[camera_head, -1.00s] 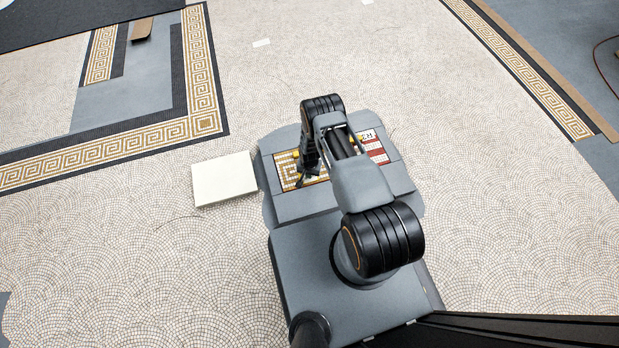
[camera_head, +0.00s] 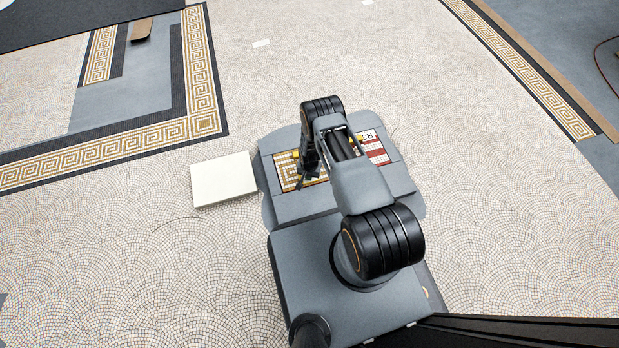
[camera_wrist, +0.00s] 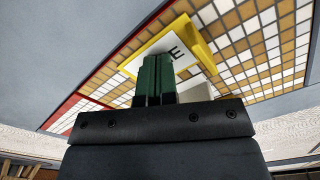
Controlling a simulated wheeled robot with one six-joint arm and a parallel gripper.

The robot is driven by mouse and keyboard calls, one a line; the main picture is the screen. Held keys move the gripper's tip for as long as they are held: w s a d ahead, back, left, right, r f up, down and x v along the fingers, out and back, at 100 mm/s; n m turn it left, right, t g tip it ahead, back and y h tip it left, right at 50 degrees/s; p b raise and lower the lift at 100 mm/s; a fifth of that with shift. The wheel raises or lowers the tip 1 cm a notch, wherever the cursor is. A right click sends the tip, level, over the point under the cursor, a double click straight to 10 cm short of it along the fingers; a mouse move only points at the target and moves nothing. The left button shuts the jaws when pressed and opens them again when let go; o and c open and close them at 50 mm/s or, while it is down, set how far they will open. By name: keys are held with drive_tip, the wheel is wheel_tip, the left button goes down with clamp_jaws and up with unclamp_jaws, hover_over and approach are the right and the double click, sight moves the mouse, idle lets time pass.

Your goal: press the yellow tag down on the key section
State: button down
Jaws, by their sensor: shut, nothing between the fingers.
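The key section (camera_wrist: 265,45) is a mosaic panel of gold and white tiles. It also shows in the head view (camera_head: 287,176), partly hidden by my arm. The yellow tag (camera_wrist: 205,45), with a yellow rim and a white face bearing a dark letter E, lies on the key section in the wrist view. My gripper (camera_wrist: 156,62) is shut and empty, its green fingers together in front of the tag's white face and hiding part of it. I cannot tell whether the fingertips touch the tag. In the head view my gripper (camera_head: 307,178) is over the key section.
A red-and-white panel (camera_head: 377,152) lies to the right of my arm, with a small white lettered tag (camera_head: 368,136) at its top. A cream slab (camera_head: 223,180) lies on the floor at the left. The mosaic floor around is mostly clear.

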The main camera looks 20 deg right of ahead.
drive_tip(key=shift+r, duration=0.15)
wheel_tip(320, 180, up, 8)
drive_tip(key=p, duration=0.5)
drive_tip(key=shift+p, duration=0.3)
idle(0.5)
